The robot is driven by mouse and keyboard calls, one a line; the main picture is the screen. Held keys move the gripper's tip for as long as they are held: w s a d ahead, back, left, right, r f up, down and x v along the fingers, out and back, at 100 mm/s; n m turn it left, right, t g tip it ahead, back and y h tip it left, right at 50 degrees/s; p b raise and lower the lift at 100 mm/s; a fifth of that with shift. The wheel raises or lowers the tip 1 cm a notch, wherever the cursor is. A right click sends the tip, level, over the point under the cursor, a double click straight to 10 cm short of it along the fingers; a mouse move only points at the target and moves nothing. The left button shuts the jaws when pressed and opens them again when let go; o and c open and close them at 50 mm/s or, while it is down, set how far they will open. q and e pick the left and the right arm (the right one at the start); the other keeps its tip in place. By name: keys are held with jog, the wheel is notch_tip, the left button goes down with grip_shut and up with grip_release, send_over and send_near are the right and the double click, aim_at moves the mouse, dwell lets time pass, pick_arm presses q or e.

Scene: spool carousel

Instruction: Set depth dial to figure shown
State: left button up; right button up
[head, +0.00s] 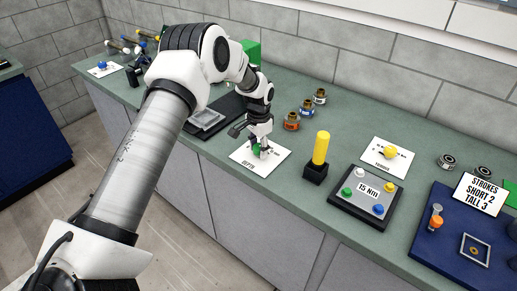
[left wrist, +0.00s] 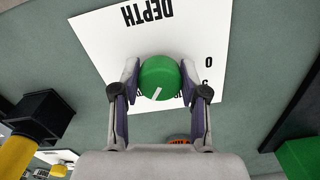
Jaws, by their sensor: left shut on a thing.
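The green depth dial (left wrist: 160,78) sits on a white card (left wrist: 205,30) marked DEPTH. A white pointer line on the dial points toward the lower part of the left wrist view. A 0 and a partly hidden figure show on the card; other figures are covered by my gripper. My left gripper (left wrist: 160,88) is shut on the dial, one finger on each side. In the head view the left gripper (head: 261,146) is over the white card (head: 245,160) and hides most of the dial. My right gripper is not in view.
A yellow cylinder (head: 321,148) stands in a black base right of the card. A grey panel (head: 352,201) reads 15 Nm. A sign (head: 480,195) reads STROKES SHORT 2 TALL 3, by a blue tray (head: 432,255). Several spools (head: 291,121) stand behind. A yellow knob (head: 390,152) sits on another card.

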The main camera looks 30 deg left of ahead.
aim_at(259, 146)
pick_arm(q)
jog(key=shift+s+f+m, duration=0.15)
jog(key=shift+f+m, duration=0.05)
jog(key=shift+m, duration=0.2)
jog(key=o, duration=1.1)
jog(key=shift+w, duration=0.2)
jog(key=shift+r, duration=0.15)
notch_tip(259, 146, up, 12)
jog(key=shift+f, duration=0.15)
